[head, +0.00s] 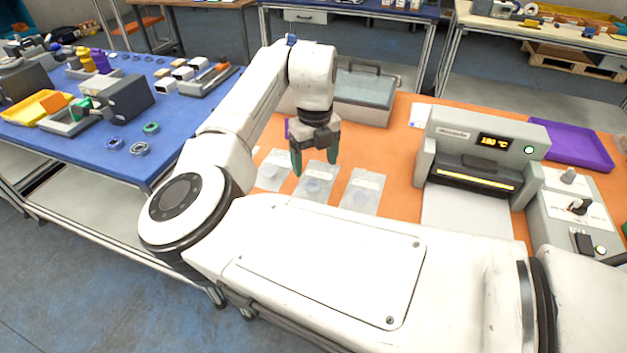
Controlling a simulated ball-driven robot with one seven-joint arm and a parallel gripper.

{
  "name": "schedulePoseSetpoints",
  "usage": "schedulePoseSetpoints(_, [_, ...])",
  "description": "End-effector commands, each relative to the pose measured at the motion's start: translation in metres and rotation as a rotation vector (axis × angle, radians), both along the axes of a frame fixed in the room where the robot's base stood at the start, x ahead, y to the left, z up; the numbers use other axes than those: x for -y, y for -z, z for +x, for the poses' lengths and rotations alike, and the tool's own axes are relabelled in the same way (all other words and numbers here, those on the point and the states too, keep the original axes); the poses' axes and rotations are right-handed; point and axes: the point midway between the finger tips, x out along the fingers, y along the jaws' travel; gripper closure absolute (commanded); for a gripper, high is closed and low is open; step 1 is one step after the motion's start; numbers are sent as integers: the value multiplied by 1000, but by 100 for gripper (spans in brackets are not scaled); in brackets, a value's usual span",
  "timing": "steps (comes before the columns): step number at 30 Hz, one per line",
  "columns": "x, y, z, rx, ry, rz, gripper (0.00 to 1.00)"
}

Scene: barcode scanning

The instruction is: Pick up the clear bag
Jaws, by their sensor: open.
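Three clear bags lie flat in a row on the orange table top. The left clear bag (273,171) is partly hidden by my arm. The middle clear bag (315,184) lies under my gripper, and the right clear bag (362,192) lies fully in the open. Each seems to hold something small, too faint to name. My gripper (315,162) points down with its green fingers apart and empty. It is over the far part of the middle bag; its exact height above the bag is hard to tell.
A grey sealing machine (484,150) showing "180 °C" stands right of the bags, with a control box (575,215) and a purple tray (568,147) beyond. A lidded grey case (362,98) stands behind my gripper. A blue table (75,143) with parts is at left.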

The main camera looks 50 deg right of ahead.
Motion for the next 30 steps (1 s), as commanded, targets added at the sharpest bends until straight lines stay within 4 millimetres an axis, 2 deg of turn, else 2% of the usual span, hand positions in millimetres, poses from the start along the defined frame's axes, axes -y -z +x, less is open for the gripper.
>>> schedulePoseSetpoints(8, [-4,21,-2,0,-2,1,21])
schedulePoseSetpoints(15, [-9,54,-4,-1,-2,0,21])
schedulePoseSetpoints(25, [-8,62,-4,1,-1,0,21])
schedulePoseSetpoints(30, [-8,62,-4,1,-1,0,36])
